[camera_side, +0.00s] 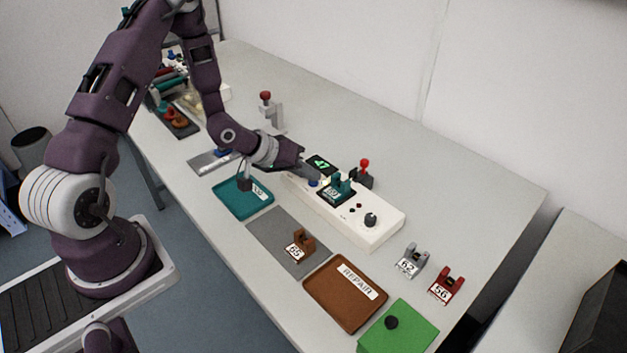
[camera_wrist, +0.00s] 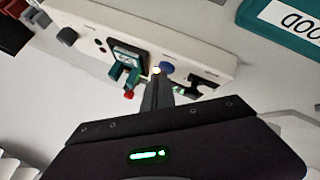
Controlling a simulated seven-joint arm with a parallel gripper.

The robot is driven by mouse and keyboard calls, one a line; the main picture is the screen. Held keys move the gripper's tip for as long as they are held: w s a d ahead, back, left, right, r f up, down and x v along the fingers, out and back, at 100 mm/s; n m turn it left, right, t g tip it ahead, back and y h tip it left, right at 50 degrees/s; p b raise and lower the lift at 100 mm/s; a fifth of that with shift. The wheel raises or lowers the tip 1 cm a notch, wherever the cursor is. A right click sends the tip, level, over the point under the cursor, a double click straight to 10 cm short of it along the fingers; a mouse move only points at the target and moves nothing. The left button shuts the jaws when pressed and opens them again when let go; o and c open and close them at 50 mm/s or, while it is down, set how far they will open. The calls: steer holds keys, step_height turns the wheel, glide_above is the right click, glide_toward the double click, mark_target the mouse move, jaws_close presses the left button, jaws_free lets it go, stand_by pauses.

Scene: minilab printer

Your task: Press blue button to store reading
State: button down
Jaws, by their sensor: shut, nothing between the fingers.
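The blue button (camera_side: 313,183) sits on the top of a long white device (camera_side: 378,225), near its left end in the side view. In the wrist view the blue button (camera_wrist: 167,67) shows just beyond my fingertips. My gripper (camera_side: 310,174) is shut and empty, with its tips right at the button. I cannot tell whether they touch it. A green display (camera_side: 321,164) reading 47 stands behind the button. A teal part (camera_side: 338,188) with a number tag sits on the device, right of the button.
A red-topped clamp (camera_side: 363,172) is behind the teal part. A black knob (camera_side: 370,220) is at the device's right end. A teal tray (camera_side: 232,207), a brown REPAIR tray (camera_side: 328,306) and a green box (camera_side: 412,335) lie in front. The table behind the device is mostly clear.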

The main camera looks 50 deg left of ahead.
mark_target(310, 183)
stand_by(0.4)
steer(key=shift+r, duration=0.8)
steer(key=shift+r, duration=2.55)
steer(key=s+r+m+g+y, duration=0.1)
steer(key=s+r+m+y, duration=0.1)
steer(key=s+r, duration=0.35)
steer(key=s+r+m+g+y, duration=0.1)
steer(key=s+r+y, duration=0.2)
steer(key=r, duration=0.5)
steer(key=s+d+r+m+h, duration=0.1)
steer(key=s+d+r, duration=0.2)
steer(key=s, duration=0.6)
steer(key=s+d+r+m+g+h, duration=0.1)
steer(key=s+d+r, duration=0.2)
steer(key=s, duration=0.7)
steer(key=shift+s+d, duration=0.15)
steer(key=shift+d, duration=0.45)
